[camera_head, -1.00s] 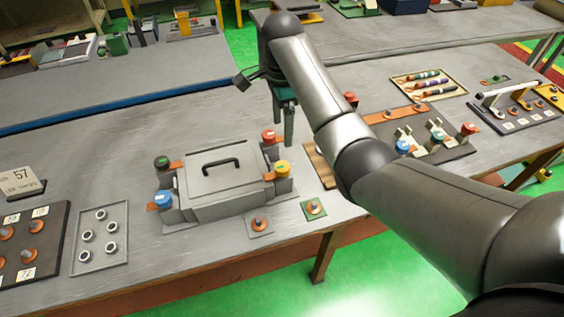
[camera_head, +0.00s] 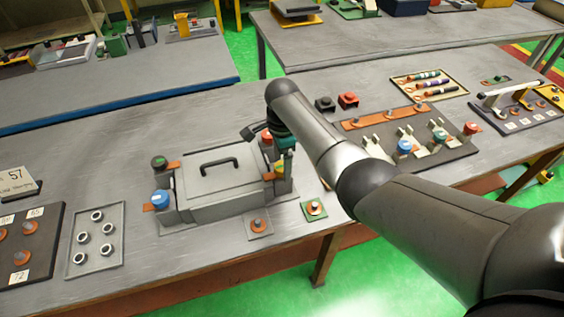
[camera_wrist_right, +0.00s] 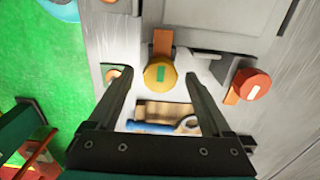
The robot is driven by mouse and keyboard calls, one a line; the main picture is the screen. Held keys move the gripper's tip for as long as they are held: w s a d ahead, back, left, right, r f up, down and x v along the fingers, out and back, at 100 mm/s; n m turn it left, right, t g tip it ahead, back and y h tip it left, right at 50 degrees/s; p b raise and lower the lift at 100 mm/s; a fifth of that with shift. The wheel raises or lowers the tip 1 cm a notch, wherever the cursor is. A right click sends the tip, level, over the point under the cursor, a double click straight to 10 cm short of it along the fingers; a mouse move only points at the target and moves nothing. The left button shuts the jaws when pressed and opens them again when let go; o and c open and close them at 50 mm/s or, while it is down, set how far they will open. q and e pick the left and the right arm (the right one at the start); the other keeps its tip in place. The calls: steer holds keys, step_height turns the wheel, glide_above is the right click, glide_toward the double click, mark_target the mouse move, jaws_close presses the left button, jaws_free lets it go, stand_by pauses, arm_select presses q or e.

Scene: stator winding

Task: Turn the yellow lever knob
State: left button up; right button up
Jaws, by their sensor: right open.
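The yellow lever knob (camera_wrist_right: 159,75) has a green mark on top and sits on an orange lever in the right wrist view. It lies between the fingertips of my right gripper (camera_wrist_right: 158,78), with a gap visible on each side. The right gripper is open. In the head view the gripper (camera_head: 285,178) is at the right end of the grey box (camera_head: 210,185) and partly hides the yellow knob (camera_head: 279,169). A red knob (camera_wrist_right: 250,84) is beside the right finger in the wrist view. My left gripper is not in view.
Two small plates with orange pieces (camera_head: 258,224) (camera_head: 315,208) lie in front. A dark board with clamps (camera_head: 405,140) is at the right.

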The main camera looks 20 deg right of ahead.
jaws_close()
stand_by(0.6)
